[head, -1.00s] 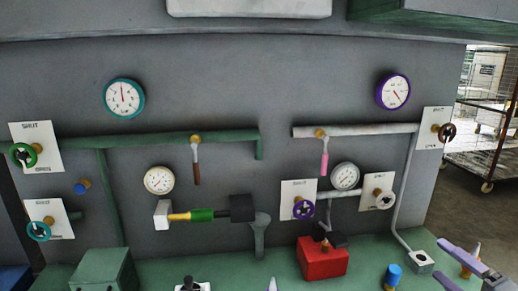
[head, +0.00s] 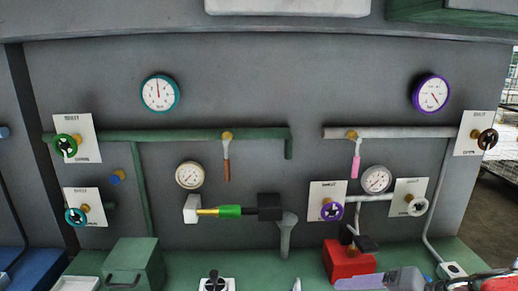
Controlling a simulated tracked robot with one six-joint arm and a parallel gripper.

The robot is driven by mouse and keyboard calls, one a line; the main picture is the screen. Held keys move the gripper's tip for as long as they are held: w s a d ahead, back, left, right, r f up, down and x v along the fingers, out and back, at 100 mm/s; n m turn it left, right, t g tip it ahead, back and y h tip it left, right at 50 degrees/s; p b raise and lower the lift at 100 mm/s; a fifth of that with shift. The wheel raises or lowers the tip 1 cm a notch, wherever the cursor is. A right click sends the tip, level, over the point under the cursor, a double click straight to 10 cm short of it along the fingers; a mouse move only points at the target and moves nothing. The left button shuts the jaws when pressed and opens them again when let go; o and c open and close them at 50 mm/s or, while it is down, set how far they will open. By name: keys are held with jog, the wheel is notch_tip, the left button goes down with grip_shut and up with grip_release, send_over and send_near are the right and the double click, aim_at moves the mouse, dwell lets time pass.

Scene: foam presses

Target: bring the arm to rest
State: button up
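My arm shows only in part along the bottom right edge of the head view. A grey, faintly lilac piece (head: 362,282) of it lies in front of the green bench, just below the red block (head: 350,262). A grey rounded part (head: 408,279) and dark and red parts continue to the right edge. The lilac piece looks like my gripper's finger end, but the frame edge cuts it off. I cannot tell whether the fingers are open or shut, and I see nothing held.
The grey panel (head: 260,75) carries gauges, green and white pipes, levers and several valve wheels. Open floor shows at far right.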

jog(key=s+a+r+n+g+h, duration=0.1)
jog(key=s+a+r+n+h, duration=0.1)
jog(key=s+a+n+h, duration=0.4)
jog(key=s+h, duration=0.1)
jog(key=s, duration=0.1)
jog(key=shift+s+a+r+n+h, duration=0.25)
jog(key=shift+s+a+n+h, duration=0.05)
jog(key=shift+s+a, duration=0.05)
